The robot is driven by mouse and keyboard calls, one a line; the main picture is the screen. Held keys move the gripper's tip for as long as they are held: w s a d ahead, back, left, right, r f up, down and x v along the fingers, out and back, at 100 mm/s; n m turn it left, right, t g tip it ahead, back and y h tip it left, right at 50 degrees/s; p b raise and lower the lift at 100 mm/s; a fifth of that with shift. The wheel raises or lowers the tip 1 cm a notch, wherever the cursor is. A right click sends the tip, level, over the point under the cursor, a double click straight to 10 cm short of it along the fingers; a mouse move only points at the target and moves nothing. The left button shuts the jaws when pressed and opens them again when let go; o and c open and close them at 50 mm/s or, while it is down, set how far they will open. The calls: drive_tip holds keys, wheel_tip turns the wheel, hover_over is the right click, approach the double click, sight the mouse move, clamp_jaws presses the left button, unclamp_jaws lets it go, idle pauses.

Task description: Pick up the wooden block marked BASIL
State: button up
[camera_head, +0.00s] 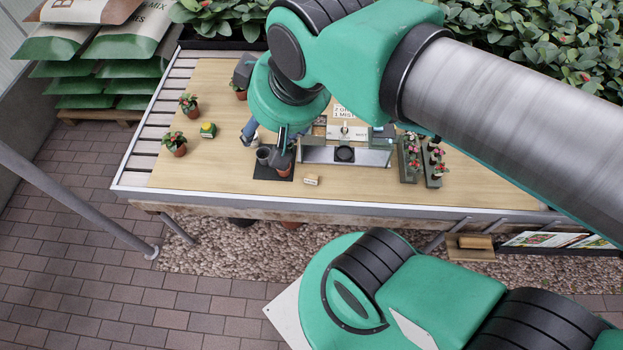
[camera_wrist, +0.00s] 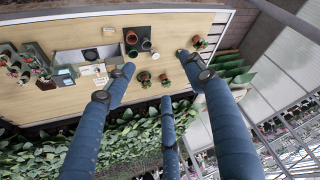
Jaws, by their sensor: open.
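A small wooden block (camera_head: 311,180) with a pale label lies near the front edge of the table, just right of the black mat; its lettering is too small to read. In the head view my wrist hides much of the gripper and part of the table behind the mat.
The black mat (camera_head: 262,173) holds dark pots. Potted red-flowered plants (camera_head: 173,143) and a small green-yellow item (camera_head: 208,130) stand at left. A grey stand (camera_head: 317,155) and plant trays (camera_head: 409,170) stand right of the mat. Dense foliage (camera_head: 540,40) lines the back.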

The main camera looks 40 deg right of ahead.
drive_tip(key=n+g, duration=0.6)
drive_tip(key=n, duration=0.1)
hover_over(312, 175)
wheel_tip(312, 175, down, 38)
drive_tip(key=shift+d+f, duration=0.1)
drive_tip(key=shift+f, duration=0.2)
wheel_tip(312, 175, down, 7)
drive_tip(key=shift+f+b, duration=0.2)
drive_tip(key=shift+b, duration=0.6)
drive_tip(key=shift+f, duration=0.6)
